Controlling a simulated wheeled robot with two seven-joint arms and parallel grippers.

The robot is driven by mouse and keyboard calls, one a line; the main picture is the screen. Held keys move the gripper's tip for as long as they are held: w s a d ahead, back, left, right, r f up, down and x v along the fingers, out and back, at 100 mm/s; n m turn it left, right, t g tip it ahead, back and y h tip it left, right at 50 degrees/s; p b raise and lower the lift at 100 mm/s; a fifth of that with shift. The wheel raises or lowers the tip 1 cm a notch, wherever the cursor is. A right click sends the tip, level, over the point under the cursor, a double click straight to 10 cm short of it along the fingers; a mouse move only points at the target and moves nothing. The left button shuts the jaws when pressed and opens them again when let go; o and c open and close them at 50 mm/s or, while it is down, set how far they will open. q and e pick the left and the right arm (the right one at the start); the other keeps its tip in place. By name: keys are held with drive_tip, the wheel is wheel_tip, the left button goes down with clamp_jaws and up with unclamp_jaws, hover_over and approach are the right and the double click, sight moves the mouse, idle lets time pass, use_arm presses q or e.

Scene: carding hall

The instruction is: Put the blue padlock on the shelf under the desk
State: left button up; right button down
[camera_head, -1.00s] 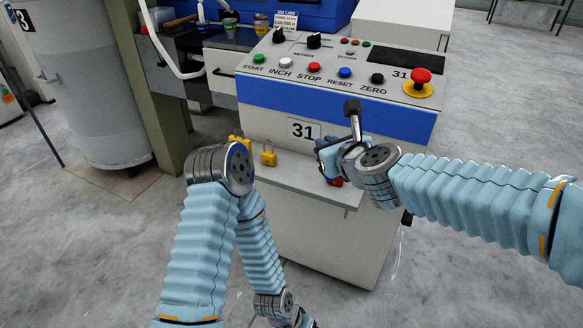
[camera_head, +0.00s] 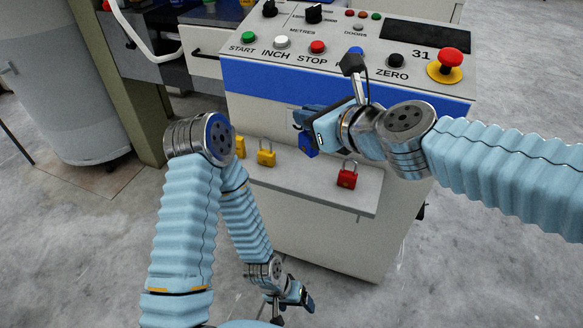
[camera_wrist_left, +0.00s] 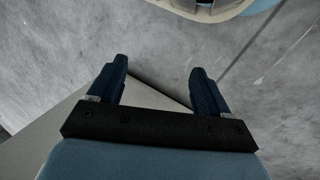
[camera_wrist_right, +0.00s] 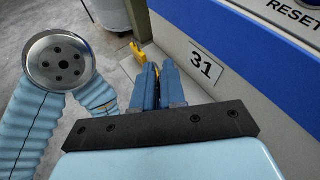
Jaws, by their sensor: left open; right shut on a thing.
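The blue padlock (camera_head: 308,146) is in my right gripper (camera_head: 303,125), which is shut on it. It hangs above the shelf (camera_head: 325,188) that juts from the front of the desk (camera_head: 345,250). In the right wrist view the fingers (camera_wrist_right: 158,88) are close together and hide most of the padlock. My left gripper (camera_head: 292,305) is low, near the floor by the desk's lower left. In the left wrist view its fingers (camera_wrist_left: 157,88) are wide apart with nothing between them.
A red padlock (camera_head: 347,178) stands on the shelf's right part. A yellow padlock (camera_head: 266,157) stands on the left part, with another yellow one (camera_head: 240,146) partly behind my left arm. The shelf between yellow and red is clear. Control buttons line the desk top.

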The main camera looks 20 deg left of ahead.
drive_tip(key=s+d+n+g+y, duration=0.1)
drive_tip(key=s+d+g, duration=0.1)
drive_tip(key=s, duration=0.3)
drive_tip(key=shift+n, duration=0.3)
drive_tip(key=w+a+f+b, duration=0.1)
drive_tip(key=w+f+b, duration=0.2)
drive_tip(key=w+f, duration=0.1)
drive_tip(key=w+a+f+b, duration=0.1)
drive_tip(key=w+f+b, duration=0.2)
drive_tip(key=w+f, duration=0.1)
drive_tip(key=w+a+f+b, duration=0.1)
drive_tip(key=w+f+b, duration=0.2)
drive_tip(key=w+f, duration=0.1)
drive_tip(key=shift+w+a+f+b, duration=0.15)
drive_tip(key=shift+a+f+b, duration=0.15)
drive_tip(key=shift+a+b, duration=0.1)
use_arm(q)
wheel_tip(320, 180, down, 10)
drive_tip(key=a, duration=0.2)
drive_tip(key=shift+w, duration=0.4)
use_arm(e)
drive_tip(key=shift+r, duration=0.15)
use_arm(q)
drive_tip(key=shift+a, duration=0.1)
